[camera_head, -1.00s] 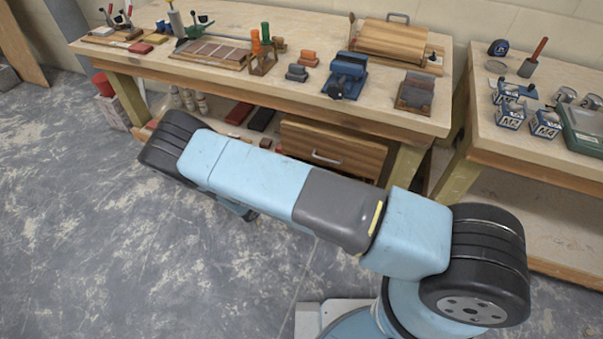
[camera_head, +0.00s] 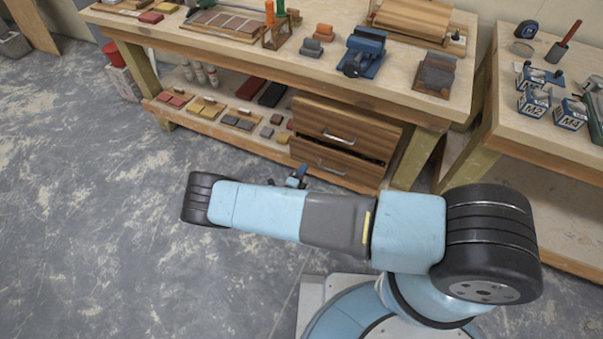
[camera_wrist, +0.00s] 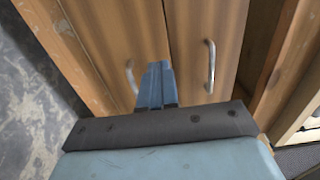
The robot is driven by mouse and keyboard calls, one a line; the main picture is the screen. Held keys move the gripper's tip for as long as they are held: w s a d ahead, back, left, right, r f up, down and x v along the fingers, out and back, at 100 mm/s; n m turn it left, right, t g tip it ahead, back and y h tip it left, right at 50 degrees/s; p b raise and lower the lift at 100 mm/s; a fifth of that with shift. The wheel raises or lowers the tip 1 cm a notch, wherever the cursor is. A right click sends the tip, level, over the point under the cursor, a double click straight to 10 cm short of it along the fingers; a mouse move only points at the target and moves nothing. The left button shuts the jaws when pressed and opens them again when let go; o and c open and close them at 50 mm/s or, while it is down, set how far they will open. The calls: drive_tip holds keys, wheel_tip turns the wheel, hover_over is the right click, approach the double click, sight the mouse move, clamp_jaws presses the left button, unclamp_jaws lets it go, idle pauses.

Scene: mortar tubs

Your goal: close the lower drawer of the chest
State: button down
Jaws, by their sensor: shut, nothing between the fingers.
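The wooden chest stands on the shelf under the bench, with two drawers, each with a metal handle. The upper drawer (camera_head: 360,128) looks shut. In the wrist view the picture is turned: the lower drawer (camera_wrist: 110,40) is on the left, the upper drawer (camera_wrist: 205,25) on the right. My gripper (camera_head: 299,170) is shut and empty in front of the lower drawer. Its fingers (camera_wrist: 157,70) point at the front beside the handle (camera_wrist: 131,77); contact is unclear.
The shelf (camera_head: 215,125) left of the chest holds several coloured blocks and trays. A bench leg (camera_head: 418,158) stands right of the chest. The bench top above carries a blue vise (camera_head: 366,50) and other tools. The grey floor (camera_head: 100,220) at left is clear.

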sight(315, 148)
drive_tip(key=x, duration=0.9)
drive_tip(key=shift+w+d, duration=0.15)
drive_tip(key=shift+w, duration=0.2)
